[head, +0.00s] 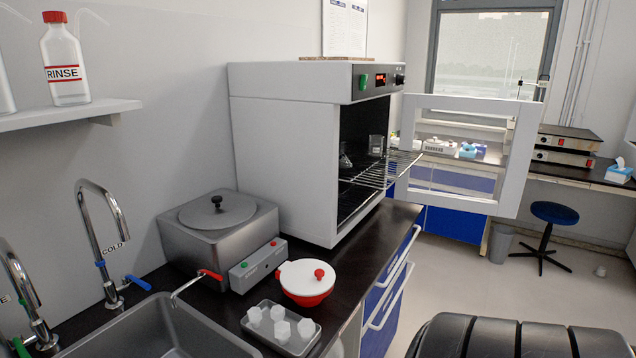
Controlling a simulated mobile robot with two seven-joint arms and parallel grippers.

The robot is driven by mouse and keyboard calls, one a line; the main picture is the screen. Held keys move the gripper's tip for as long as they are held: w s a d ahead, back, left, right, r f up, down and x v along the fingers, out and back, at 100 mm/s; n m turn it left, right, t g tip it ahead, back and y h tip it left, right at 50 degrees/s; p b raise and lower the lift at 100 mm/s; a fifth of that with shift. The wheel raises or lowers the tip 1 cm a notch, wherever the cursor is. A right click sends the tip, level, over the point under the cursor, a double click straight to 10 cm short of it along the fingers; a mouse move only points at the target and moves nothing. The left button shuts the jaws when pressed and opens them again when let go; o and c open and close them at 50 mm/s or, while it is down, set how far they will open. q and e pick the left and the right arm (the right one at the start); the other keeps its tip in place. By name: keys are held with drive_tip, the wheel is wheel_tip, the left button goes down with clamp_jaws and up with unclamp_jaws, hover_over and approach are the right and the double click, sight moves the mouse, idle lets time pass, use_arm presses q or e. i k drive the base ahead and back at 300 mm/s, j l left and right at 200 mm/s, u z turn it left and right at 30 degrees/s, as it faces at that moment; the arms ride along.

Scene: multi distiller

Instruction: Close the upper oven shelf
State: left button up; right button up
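The white and grey oven (285,158) stands on the dark counter with its door (504,157) swung wide open to the right. The upper wire shelf (401,163) sticks out of the oven's front opening toward the door. Glassware stands on the shelf area, including a beaker (376,146) and a flask (345,156). The lower part of the oven's inside is dark and partly hidden by the side wall. Neither of my grippers shows in the head view.
Left of the oven are a lidded metal bath (222,240), a red and white pot (306,283), a tray (301,344) of white pieces, and a sink (164,333). A blue stool (553,214) stands on the floor at right. Floor before the counter is largely clear.

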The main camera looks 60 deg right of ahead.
sight(404, 172)
drive_tip(key=z, duration=1.6)
